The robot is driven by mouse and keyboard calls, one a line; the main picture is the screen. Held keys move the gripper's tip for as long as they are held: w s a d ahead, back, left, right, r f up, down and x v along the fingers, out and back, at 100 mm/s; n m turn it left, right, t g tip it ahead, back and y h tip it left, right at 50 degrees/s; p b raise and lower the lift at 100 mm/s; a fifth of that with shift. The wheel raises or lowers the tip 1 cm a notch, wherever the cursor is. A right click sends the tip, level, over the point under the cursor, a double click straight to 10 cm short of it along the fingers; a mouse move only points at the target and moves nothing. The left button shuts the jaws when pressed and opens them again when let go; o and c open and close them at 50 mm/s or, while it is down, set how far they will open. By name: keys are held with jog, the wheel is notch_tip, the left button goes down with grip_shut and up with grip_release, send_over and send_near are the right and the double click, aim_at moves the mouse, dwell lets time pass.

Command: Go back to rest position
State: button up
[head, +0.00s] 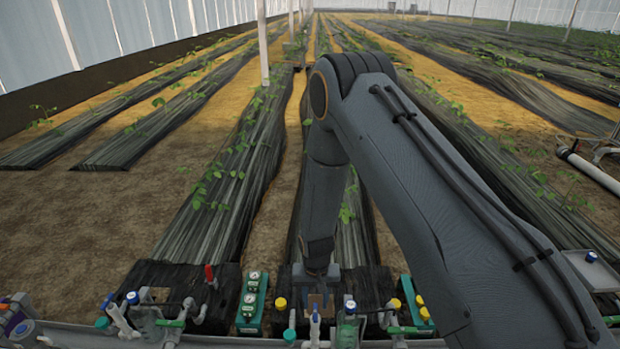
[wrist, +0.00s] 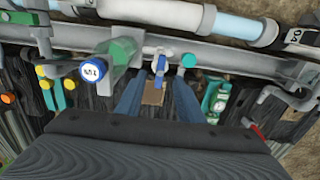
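My gripper (head: 317,278) hangs over the fertigation skid (head: 230,343) at the bottom middle of the head view, with my arm reaching down to it from above. In the wrist view, the two blue-grey fingers of my gripper (wrist: 157,82) stand apart, with nothing held between them. A small valve with a blue handle (wrist: 159,66) shows just beyond the fingertips. It also shows in the head view as a blue-handled valve (head: 314,313) below my gripper. I cannot tell whether the fingers touch anything.
A green block with gauges (head: 251,300) stands left of my gripper. A blue-capped fitting (wrist: 93,70) and a teal-capped one (wrist: 189,61) flank the valve. A red lever (head: 209,274) rises farther left. Plant rows (head: 232,180) lie beyond; open air is above the skid.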

jog(key=s+d+r+n, duration=0.1)
jog(key=s+d+r, duration=0.15)
jog(key=r, duration=1.15)
jog(key=s+d+r, duration=0.1)
jog(key=s+r, duration=0.2)
jog(key=r, duration=1)
jog(key=s+d+r+n, duration=0.1)
jog(key=s+d+r, duration=0.2)
jog(key=s+r, duration=0.55)
jog(key=s+d+r+n, duration=0.1)
jog(key=s+d+r, duration=0.1)
jog(key=s+r, duration=0.6)
jog(key=d+r+m+p, duration=0.2)
jog(key=d+r+p, duration=0.3)
jog(key=p, duration=0.9)
jog(key=d, duration=0.3)
jog(key=shift+s+d+r+m, duration=0.15)
jog(key=shift+s+r+m, duration=0.15)
jog(key=shift+s+r, duration=0.1)
jog(key=shift+f, duration=0.1)
